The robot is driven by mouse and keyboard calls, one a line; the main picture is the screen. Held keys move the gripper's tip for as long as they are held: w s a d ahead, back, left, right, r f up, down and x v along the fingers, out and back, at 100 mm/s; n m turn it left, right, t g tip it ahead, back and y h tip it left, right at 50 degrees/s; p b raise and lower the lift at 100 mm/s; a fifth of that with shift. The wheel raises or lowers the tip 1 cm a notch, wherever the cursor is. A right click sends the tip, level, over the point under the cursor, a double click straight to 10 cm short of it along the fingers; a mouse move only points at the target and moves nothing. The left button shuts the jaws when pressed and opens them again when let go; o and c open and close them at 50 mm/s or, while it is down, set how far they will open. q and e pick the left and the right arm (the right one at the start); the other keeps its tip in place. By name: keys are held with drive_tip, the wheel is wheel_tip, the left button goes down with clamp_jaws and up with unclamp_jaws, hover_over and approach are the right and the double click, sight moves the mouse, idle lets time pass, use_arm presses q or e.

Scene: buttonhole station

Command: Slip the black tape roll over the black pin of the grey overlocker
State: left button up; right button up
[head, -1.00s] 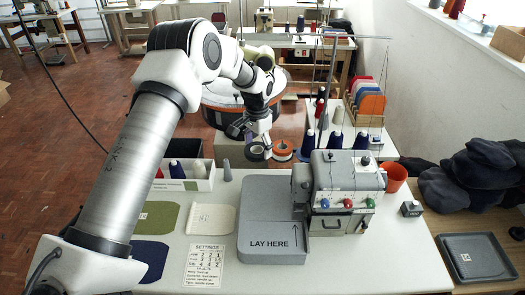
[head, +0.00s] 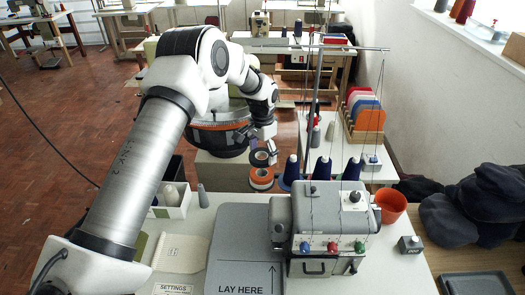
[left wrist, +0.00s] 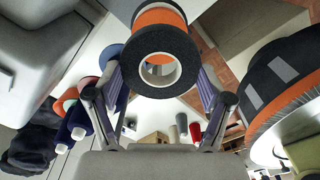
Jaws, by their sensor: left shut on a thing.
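The black tape roll (head: 259,158) is gripped by my left gripper (head: 265,147), beyond the overlocker's back left. In the left wrist view the black roll (left wrist: 133,64) sits between the two fingers (left wrist: 160,92), its hole facing the camera. The grey overlocker (head: 322,222) stands on the table in the head view, right of centre. I cannot make out its black pin for certain among the rods and cones behind it. My right gripper does not show.
An orange tape roll (head: 262,178) lies just below the black roll in the head view. Several blue thread cones (head: 320,170) and a tall thread stand (head: 318,90) rise behind the machine. An orange cup (head: 391,206) stands at its right.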

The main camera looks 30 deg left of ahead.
use_arm(q)
drive_tip(key=f, duration=0.1)
drive_tip(key=b, duration=0.1)
drive_tip(key=f, duration=0.1)
drive_tip(key=shift+s+d+f, duration=0.1)
drive_tip(key=shift+s+f, duration=0.15)
drive_tip(key=shift+f, duration=0.1)
drive_tip(key=shift+f+b, duration=0.3)
drive_tip(key=shift+b, duration=0.1)
drive_tip(key=shift+w+f+b, duration=0.15)
drive_tip(key=shift+f+b, duration=0.05)
drive_tip(key=shift+f, duration=0.4)
drive_tip(key=shift+w+f+b, duration=0.15)
drive_tip(key=shift+f+b, duration=0.05)
drive_tip(key=shift+f, duration=0.35)
drive_tip(key=shift+s, duration=0.1)
drive_tip(key=shift+s+r, duration=0.1)
drive_tip(key=o, duration=0.9)
